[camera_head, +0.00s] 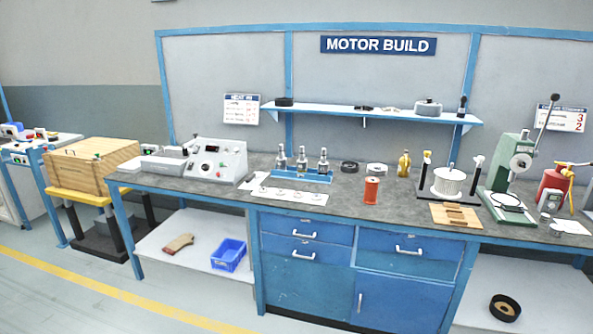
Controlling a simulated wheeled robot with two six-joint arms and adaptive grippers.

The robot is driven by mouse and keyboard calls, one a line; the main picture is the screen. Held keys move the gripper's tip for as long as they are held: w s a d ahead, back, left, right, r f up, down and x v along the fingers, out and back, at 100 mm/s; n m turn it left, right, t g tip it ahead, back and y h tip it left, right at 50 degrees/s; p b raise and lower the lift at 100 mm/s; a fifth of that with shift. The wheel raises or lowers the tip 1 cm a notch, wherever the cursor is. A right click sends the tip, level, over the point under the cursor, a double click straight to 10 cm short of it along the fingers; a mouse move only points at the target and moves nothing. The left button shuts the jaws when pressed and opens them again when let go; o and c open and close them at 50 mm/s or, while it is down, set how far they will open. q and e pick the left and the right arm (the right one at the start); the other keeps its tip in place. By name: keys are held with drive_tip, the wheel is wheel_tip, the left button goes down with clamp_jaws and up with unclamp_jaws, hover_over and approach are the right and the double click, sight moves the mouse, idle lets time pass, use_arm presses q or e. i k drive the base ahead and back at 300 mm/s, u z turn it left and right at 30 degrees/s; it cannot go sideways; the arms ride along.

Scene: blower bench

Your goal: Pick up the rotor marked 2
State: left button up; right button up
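Three upright metallic pieces that look like rotors stand in a row in a blue rack (303,177) on the bench. They are the left rotor (281,159), the middle rotor (302,160) and the right rotor (323,162). Their markings are too small to read, so I cannot tell which one is marked 2. Neither of my grippers is in view.
A white sheet (272,195) lies in front of the rack. A grey test unit (219,160) stands to its left, a red can (371,190) to its right.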

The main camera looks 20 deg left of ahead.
sight(301, 163)
drive_tip(key=u, duration=0.55)
drive_tip(key=i, duration=0.75)
drive_tip(key=u, duration=0.45)
drive_tip(key=i, duration=1.15)
drive_tip(key=z, duration=1.1)
drive_tip(key=i, duration=0.65)
drive_tip(key=z, duration=0.55)
